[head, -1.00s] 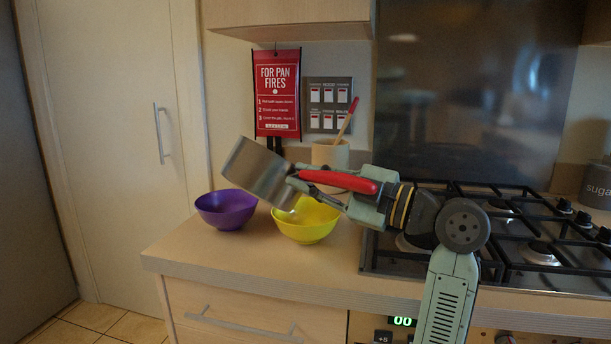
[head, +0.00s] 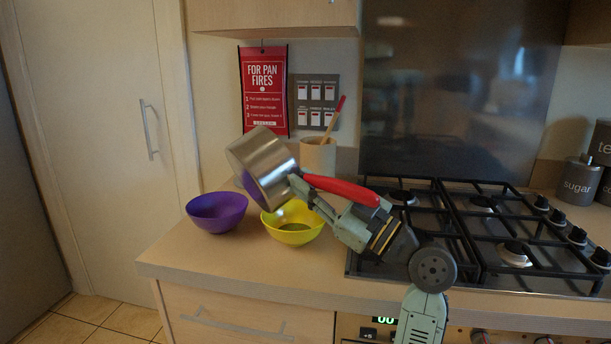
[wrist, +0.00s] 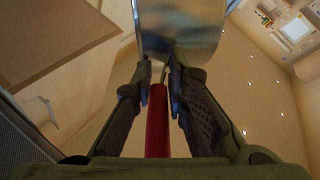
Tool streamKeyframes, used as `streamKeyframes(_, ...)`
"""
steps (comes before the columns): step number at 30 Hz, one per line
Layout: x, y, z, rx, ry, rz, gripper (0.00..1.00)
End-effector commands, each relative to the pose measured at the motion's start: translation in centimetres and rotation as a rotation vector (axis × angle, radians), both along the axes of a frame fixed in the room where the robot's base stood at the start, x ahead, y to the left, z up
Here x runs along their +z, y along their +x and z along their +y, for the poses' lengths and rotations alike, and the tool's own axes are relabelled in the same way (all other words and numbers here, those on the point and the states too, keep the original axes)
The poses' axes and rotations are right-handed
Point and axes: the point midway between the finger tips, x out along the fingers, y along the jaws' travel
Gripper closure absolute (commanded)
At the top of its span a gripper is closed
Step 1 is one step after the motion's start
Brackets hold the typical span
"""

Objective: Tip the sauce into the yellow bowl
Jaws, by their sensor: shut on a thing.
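A steel saucepan (head: 262,165) with a red handle (head: 342,190) is held tilted above and slightly left of the yellow bowl (head: 310,232). My gripper (head: 308,193) is shut on the handle near the pan. In the wrist view the red handle (wrist: 157,125) lies between my fingers (wrist: 164,85), with the shiny pan (wrist: 180,28) beyond. The yellow bowl stands upright on the counter, partly covered by my gripper. A dark patch, perhaps sauce, shows inside it.
A purple bowl (head: 217,212) stands left of the yellow bowl. A utensil pot (head: 318,158) with a red-tipped utensil stands behind, against the wall. The gas hob (head: 480,235) is at right, with grey canisters (head: 579,180) beyond. The counter's front left is clear.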

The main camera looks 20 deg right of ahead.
Motion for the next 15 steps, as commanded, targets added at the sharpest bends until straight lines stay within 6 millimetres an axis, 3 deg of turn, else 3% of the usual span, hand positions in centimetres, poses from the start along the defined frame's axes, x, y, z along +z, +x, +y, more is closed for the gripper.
streamKeyframes(15,-0.2,0.3,-2.3,0.001,0.347,0.062,1.00)
